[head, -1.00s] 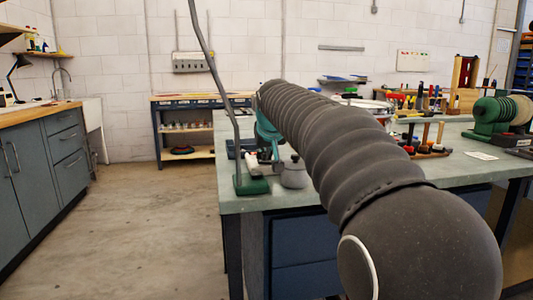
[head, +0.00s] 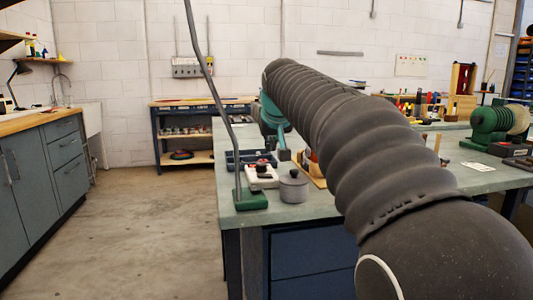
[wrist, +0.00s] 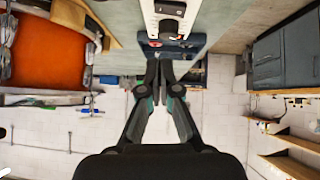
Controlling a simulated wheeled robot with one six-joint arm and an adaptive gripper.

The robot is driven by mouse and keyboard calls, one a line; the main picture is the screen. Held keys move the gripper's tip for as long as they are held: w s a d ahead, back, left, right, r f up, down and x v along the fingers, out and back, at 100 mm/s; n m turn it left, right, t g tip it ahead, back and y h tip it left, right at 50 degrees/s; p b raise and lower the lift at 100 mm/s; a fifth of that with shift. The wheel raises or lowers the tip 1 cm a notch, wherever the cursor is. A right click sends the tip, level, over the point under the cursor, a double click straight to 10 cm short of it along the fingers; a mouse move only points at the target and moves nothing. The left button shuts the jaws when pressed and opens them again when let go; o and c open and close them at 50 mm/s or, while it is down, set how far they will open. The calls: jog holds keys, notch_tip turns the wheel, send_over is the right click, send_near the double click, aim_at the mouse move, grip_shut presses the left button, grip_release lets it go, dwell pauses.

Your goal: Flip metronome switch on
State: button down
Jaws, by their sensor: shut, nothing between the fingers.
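A small white box with dark and red parts (head: 262,176) sits near the left end of the bench; I take it for the metronome, but its switch is too small to make out. In the wrist view a white body with a black knob (wrist: 167,12) shows at the top edge, partly cut off. My gripper (wrist: 160,68) has its dark fingers together and empty, apart from the white body. In the head view the gripper (head: 283,150) shows only in part behind my arm, above and beyond the white box.
A grey lidded pot (head: 293,188) stands right beside the white box. A green lamp base (head: 251,201) with a tall bent rod is at the bench's front left corner. A dark blue tray (head: 250,158) lies behind. Tools and a green machine (head: 490,122) stand farther right.

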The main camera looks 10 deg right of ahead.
jog(key=shift+d+v, duration=0.2)
jog(key=shift+v, duration=1.1)
jog(key=shift+d+v, duration=0.2)
jog(key=shift+v, duration=1.1)
